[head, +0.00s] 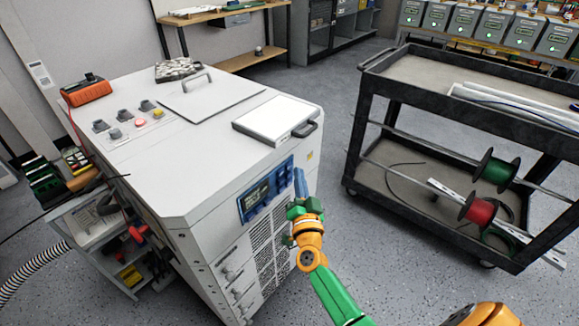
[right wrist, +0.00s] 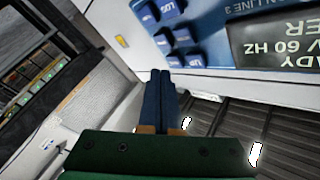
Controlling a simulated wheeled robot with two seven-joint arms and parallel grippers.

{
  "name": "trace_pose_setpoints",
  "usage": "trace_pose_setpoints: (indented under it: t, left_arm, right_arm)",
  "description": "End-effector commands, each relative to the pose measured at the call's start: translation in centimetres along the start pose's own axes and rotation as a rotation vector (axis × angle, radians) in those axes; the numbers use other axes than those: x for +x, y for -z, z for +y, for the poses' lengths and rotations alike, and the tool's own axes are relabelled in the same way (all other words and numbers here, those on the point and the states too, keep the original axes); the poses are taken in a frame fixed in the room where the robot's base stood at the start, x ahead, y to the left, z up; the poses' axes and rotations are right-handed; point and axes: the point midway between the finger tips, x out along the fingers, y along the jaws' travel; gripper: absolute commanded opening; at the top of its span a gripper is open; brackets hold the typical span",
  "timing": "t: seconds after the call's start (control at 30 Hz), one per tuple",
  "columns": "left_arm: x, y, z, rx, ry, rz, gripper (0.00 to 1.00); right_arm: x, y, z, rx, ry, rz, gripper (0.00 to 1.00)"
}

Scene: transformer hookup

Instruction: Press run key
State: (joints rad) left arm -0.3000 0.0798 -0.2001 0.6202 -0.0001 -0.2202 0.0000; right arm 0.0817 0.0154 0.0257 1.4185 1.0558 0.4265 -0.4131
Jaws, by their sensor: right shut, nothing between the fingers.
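The blue control panel (head: 266,190) is on the front face of a large white cabinet (head: 190,150), with a dark display and several keys. In the right wrist view the panel appears upside down; its dark display (right wrist: 275,40) shows white text including "60 HZ". Several blue keys (right wrist: 163,42) with white labels sit beside it, their labels too small to tell which is the run key. My right gripper (head: 299,184) is shut and empty, its blue fingers close to the panel's right end. In the wrist view its tips (right wrist: 161,74) appear beside the lowest keys; contact cannot be told. My left gripper is not in view.
A white lidded box (head: 277,118) and a flat plate with a handle (head: 210,98) lie on the cabinet top. Vent slats (head: 272,255) lie below the panel. A dark cart (head: 480,125) with wire spools stands to the right, with open floor between.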

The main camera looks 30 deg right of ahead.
Motion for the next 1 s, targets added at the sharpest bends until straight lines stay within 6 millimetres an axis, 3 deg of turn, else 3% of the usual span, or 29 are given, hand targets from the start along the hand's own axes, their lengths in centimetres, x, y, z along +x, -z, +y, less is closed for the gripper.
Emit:
trace_pose_setpoints:
  t: [1.0]
  left_arm:
    - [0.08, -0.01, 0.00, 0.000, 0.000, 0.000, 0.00]
  right_arm:
    - [0.60, -0.41, -0.45, 0.000, 0.000, 0.000, 0.00]
